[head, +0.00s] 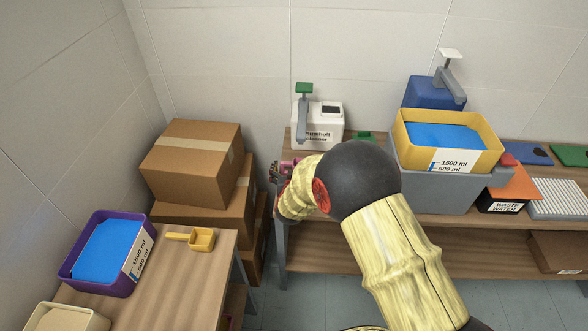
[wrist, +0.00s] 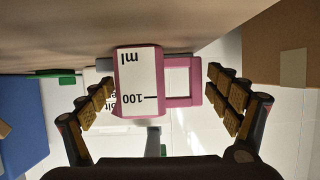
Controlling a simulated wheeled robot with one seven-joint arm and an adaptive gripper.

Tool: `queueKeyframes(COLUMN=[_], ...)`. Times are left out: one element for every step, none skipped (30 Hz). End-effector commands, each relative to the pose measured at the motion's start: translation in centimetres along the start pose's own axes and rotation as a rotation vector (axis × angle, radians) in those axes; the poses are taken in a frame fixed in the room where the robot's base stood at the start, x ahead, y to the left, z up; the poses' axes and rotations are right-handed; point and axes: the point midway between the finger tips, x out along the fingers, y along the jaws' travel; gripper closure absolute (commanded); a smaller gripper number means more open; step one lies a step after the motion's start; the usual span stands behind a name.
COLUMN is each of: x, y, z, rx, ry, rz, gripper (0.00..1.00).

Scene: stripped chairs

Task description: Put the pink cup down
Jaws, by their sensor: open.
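The pink cup (wrist: 140,82), with a white scale label and a square handle (wrist: 182,82), shows between my fingers in the wrist view, where the picture is upside down. It appears to rest upright on the wooden bench top (wrist: 150,20). My gripper (wrist: 160,86) is open, with gaps visible between its fingers and the cup and handle. In the head view my gripper (head: 280,172) is at the bench's left end, and only a small pink part of the cup (head: 289,163) shows; my arm hides the rest.
A white dispenser (head: 318,120) with a green top stands behind the cup. Cardboard boxes (head: 190,165) are stacked left. A nearer table holds a purple tub (head: 75,280) and yellow scoop (head: 200,240).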

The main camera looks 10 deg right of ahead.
Motion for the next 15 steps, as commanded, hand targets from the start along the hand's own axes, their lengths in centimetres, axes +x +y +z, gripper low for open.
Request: queueKeyframes(x=[0.0, 0.0, 0.0, 0.0, 0.0, 0.0, 0.0, 0.0, 0.0, -0.1, -0.1, -0.2, -0.6, -0.9, -1.5], y=[0.0, 0.0, 0.0, 0.0, 0.0, 0.0, 0.0, 0.0, 0.0, 0.0, 0.0, 0.0, -0.1, -0.1, -0.1], z=[0.0, 0.0, 0.0, 0.0, 0.0, 0.0, 0.0, 0.0, -0.1, -0.1, -0.3, -0.5, -0.4, -0.4, -0.5], rx=[0.0, 0.0, 0.0, 0.0, 0.0, 0.0, 0.0, 0.0, 0.0, 0.0, 0.0, 0.0, 0.0, -0.001, -0.001], ry=[0.0, 0.0, 0.0, 0.0, 0.0, 0.0, 0.0, 0.0, 0.0, 0.0, 0.0, 0.0, 0.0, 0.0, 0.0], rz=[0.0, 0.0, 0.0, 0.0, 0.0, 0.0, 0.0, 0.0, 0.0, 0.0, 0.0, 0.0, -0.001, -0.001, -0.001], gripper=[0.08, 0.08, 0.08, 0.08, 0.08, 0.08, 0.08, 0.08, 0.08, 0.08, 0.08, 0.08, 0.08, 0.08, 0.08])
